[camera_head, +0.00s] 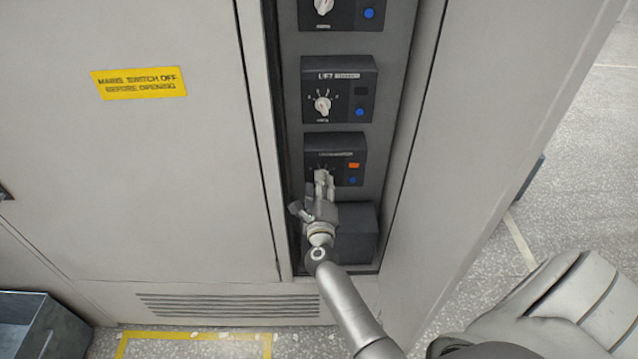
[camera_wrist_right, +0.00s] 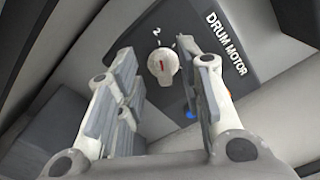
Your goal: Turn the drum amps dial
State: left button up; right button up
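The drum dial (camera_wrist_right: 163,63) is a round white knob with a red mark, on a dark unit (camera_wrist_right: 195,30) lettered "DRUM MOTOR". "AMPS" cannot be read there. In the head view this unit (camera_head: 335,142) is the third one down, and my gripper covers its dial. My right gripper (camera_head: 322,180) is in front of it. In the right wrist view the right gripper (camera_wrist_right: 166,75) has its fingers apart, with the dial showing between and beyond the tips. No contact with the dial can be made out. My left gripper is not in view.
A "LIFT" unit (camera_head: 340,75) with a similar dial (camera_head: 322,105) sits just above, another unit higher. An orange switch (camera_head: 354,165) and blue button (camera_head: 352,181) are right of the drum dial. A dark box (camera_head: 358,225) is below. Cabinet walls flank the recessed column.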

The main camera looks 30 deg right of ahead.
jog(key=v, duration=0.6)
dwell(0.4)
jog(key=s+a+f+n+g+y, duration=0.1)
jog(key=s+a+f+n+y, duration=0.25)
jog(key=f+n, duration=0.4)
jog(key=s+a+f+n+g+y, duration=0.25)
jog(key=s+a+f+n, duration=0.2)
jog(key=f, duration=0.65)
jog(key=s+a+f+n+g+y, duration=0.1)
jog(key=s+a+f+n+y, duration=0.2)
jog(key=a+f+n, duration=0.35)
jog(key=s+f+n+g+y, duration=0.1)
jog(key=s+f+n+g, duration=0.45)
jog(key=s+f, duration=0.95)
jog(key=s+d+f+n+g, duration=0.2)
jog(key=s+f+n, duration=0.1)
jog(key=s, duration=0.7)
jog(key=s+d+f+n+g, duration=0.2)
jog(key=s+n, duration=0.3)
jog(key=s, duration=0.5)
jog(key=shift+s+d+f+n+h, duration=0.3)
jog(key=shift+d+f+n+h, duration=0.1)
jog(key=shift+d+f, duration=0.3)
